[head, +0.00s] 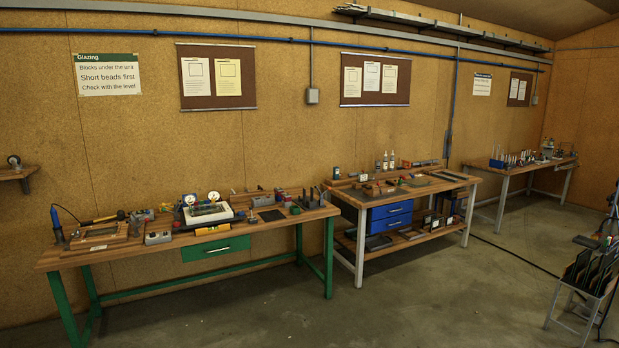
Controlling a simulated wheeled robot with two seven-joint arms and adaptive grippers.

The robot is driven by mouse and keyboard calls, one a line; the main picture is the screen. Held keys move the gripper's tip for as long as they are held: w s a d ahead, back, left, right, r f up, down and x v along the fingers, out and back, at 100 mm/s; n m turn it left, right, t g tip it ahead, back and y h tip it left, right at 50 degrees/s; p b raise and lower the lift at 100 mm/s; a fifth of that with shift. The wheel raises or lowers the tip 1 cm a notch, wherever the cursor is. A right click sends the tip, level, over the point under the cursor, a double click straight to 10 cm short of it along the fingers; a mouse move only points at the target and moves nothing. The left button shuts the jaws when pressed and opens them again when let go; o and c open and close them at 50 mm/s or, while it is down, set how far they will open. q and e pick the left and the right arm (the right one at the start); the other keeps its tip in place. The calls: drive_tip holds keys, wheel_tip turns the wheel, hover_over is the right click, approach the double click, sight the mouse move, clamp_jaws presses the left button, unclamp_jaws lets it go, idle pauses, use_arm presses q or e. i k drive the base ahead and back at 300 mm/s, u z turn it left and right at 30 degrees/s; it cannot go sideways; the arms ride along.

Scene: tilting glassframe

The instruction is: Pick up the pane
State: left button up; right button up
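Neither of my grippers shows in the head view. I cannot single out the pane with certainty. A rack (573,297) at the lower right holds several dark upright sheets (582,266) that look like panes. On the green-legged bench (177,246) at the left lie a small wooden frame (100,234) and a white tray-like fixture (208,213) with two round gauges at its back. Several dark flat pieces stand on the lower shelf of the middle bench (405,239). They are too small to tell apart.
The middle bench has blue drawers (390,215) and a cluttered top. A third bench (520,168) stands at the far right. The concrete floor (400,305) in front is mostly clear, with a thin cable (515,257) towards the right. Notice boards (216,77) hang on the wall.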

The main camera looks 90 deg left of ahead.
sight(369, 176)
drive_tip(key=u, duration=1.85)
drive_tip(key=i, duration=2.35)
drive_tip(key=u, duration=1.1)
drive_tip(key=i, duration=3.2)
